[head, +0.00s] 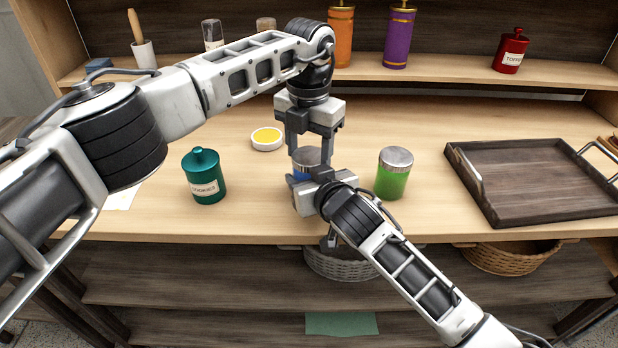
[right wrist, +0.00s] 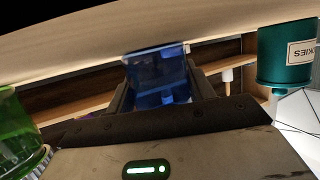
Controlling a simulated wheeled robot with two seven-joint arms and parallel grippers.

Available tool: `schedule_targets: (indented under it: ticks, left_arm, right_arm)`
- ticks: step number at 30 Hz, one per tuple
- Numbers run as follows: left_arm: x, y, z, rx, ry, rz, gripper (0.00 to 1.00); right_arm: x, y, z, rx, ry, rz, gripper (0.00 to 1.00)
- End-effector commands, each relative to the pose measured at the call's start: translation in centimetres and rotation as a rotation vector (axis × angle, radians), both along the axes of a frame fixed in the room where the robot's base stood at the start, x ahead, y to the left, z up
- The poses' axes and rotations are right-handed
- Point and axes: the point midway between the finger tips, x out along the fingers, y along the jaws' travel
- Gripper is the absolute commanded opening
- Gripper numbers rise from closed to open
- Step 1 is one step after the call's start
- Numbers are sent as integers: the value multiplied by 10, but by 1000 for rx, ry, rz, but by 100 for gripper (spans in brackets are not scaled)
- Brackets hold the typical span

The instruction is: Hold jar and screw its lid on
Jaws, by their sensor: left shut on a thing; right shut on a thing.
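A blue jar (head: 301,173) stands upright near the front middle of the table. It also shows upside down in the right wrist view (right wrist: 157,75). My right gripper (head: 304,182) comes from the front and is shut on the jar's body. A grey metal lid (head: 306,156) shows at the jar's top. My left gripper (head: 309,150) points straight down from above and is shut on the lid, one finger on each side. The grippers hide much of the jar and the lid's edge, so I cannot tell how tightly the lid sits.
A green jar with a grey lid (head: 393,175) stands close on the right. A teal cookie canister (head: 204,178) stands left. A round white and yellow dish or lid (head: 267,138) lies behind left. A dark tray (head: 493,207) fills the right side. Baskets (head: 345,265) sit below the front edge.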

Motion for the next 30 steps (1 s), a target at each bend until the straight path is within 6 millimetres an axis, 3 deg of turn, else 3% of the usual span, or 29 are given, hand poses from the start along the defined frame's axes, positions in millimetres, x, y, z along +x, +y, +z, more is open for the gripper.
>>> schedule_targets:
  ticks: [4, 5, 7, 20, 30]
  left_arm:
    - [0, 1, 0, 1, -1, 3, 28]
    - [0, 1, 0, 1, -1, 4, 59]
    - [0, 1, 0, 1, -1, 4, 78]
    - [-2, -2, 4, -3, 3, 0, 78]
    - [-1, -2, 44, -2, 1, 1, 78]
  right_arm:
    - [0, -1, -1, -1, 2, -1, 0]
    - [0, -1, -1, -1, 2, -1, 0]
    - [0, -1, -1, -1, 2, -1, 0]
    - [0, 0, -1, -1, 2, -1, 0]
    - [0, -1, -2, -3, 4, -2, 0]
